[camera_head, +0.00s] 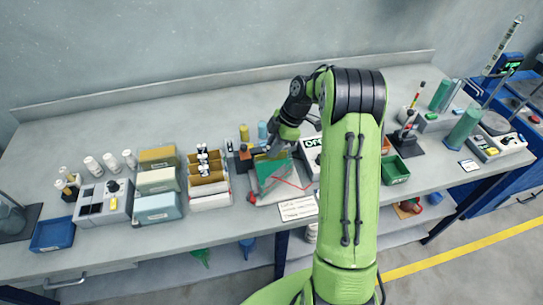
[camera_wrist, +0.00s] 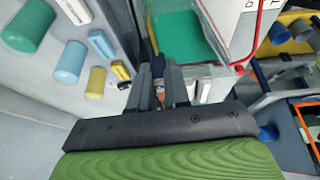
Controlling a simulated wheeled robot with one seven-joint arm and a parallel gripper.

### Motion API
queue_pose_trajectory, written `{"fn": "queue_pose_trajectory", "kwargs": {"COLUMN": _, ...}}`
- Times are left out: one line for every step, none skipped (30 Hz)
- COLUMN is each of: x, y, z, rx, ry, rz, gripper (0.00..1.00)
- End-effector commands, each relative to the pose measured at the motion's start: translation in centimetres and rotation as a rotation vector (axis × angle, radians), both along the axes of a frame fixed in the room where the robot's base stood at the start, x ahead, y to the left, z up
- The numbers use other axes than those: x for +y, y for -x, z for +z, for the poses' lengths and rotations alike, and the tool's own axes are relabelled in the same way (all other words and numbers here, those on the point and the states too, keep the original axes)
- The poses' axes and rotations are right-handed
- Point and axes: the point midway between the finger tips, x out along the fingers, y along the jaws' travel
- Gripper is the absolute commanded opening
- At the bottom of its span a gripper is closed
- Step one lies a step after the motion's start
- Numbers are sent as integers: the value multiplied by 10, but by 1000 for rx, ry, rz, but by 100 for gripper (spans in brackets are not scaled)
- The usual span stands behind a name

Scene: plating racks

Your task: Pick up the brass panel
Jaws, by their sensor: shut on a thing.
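My gripper (camera_head: 272,150) is low over the rack with a green sheet (camera_head: 272,172), right of the middle of the bench. In the wrist view the two dark fingers (camera_wrist: 159,76) are close together, shut on a thin panel seen almost edge-on. A tan strip beside the fingers in the head view fits the brass panel (camera_head: 262,156), but its face is mostly hidden. The green sheet also shows just past the fingers in the wrist view (camera_wrist: 184,38).
A rack with tan dividers (camera_head: 208,188) stands just left of the gripper. Further left are stacked boxes (camera_head: 158,207) and a blue tray (camera_head: 52,234). Bottles (camera_head: 244,132) stand behind the gripper. A green bin (camera_head: 395,168) lies to the right, beyond my arm.

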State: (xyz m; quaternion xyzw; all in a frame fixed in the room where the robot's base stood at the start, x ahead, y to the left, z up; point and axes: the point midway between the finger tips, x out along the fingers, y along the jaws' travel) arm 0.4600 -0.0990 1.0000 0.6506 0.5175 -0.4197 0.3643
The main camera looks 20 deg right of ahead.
Motion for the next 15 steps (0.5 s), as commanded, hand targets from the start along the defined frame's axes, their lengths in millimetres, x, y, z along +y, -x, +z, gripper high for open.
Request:
{"fn": "queue_pose_trajectory", "kwargs": {"x": 0, "y": 0, "z": -1, "rx": 3, "ry": -2, "rz": 0, "gripper": 0}}
{"fn": "queue_pose_trajectory", "kwargs": {"x": 0, "y": 0, "z": -1, "rx": 3, "ry": -2, "rz": 0, "gripper": 0}}
{"fn": "queue_pose_trajectory", "kwargs": {"x": 0, "y": 0, "z": -1, "rx": 3, "ry": -2, "rz": 0, "gripper": 0}}
{"fn": "queue_pose_trajectory", "kwargs": {"x": 1, "y": 0, "z": -1, "rx": 3, "ry": -2, "rz": 0, "gripper": 0}}
{"fn": "queue_pose_trajectory", "kwargs": {"x": 1, "y": 1, "z": -1, "rx": 3, "ry": -2, "rz": 0, "gripper": 0}}
{"fn": "queue_pose_trajectory", "kwargs": {"x": 1, "y": 1, "z": -1, "rx": 3, "ry": -2, "rz": 0, "gripper": 0}}
{"fn": "queue_pose_trajectory", "kwargs": {"x": 1, "y": 1, "z": -1, "rx": 3, "ry": -2, "rz": 0, "gripper": 0}}
{"fn": "queue_pose_trajectory", "kwargs": {"x": 1, "y": 1, "z": 0, "rx": 3, "ry": -2, "rz": 0, "gripper": 0}}
{"fn": "queue_pose_trajectory", "kwargs": {"x": 0, "y": 1, "z": 3, "rx": 3, "ry": -2, "rz": 0, "gripper": 0}}
{"fn": "queue_pose_trajectory", "kwargs": {"x": 0, "y": 1, "z": 5, "rx": 2, "ry": -1, "rz": 0, "gripper": 0}}
{"fn": "queue_pose_trajectory", "kwargs": {"x": 0, "y": 0, "z": 9, "rx": 2, "ry": -1, "rz": 0, "gripper": 0}}
{"fn": "queue_pose_trajectory", "kwargs": {"x": 0, "y": 1, "z": 14, "rx": 0, "ry": -1, "rz": 0, "gripper": 0}}
{"fn": "queue_pose_trajectory", "kwargs": {"x": 0, "y": 1, "z": 19, "rx": -1, "ry": -1, "rz": 1, "gripper": 0}}
{"fn": "queue_pose_trajectory", "kwargs": {"x": 0, "y": 1, "z": 25, "rx": 0, "ry": 0, "rz": 1, "gripper": 0}}
{"fn": "queue_pose_trajectory", "kwargs": {"x": 0, "y": 1, "z": 33, "rx": -2, "ry": 0, "rz": 0, "gripper": 0}}
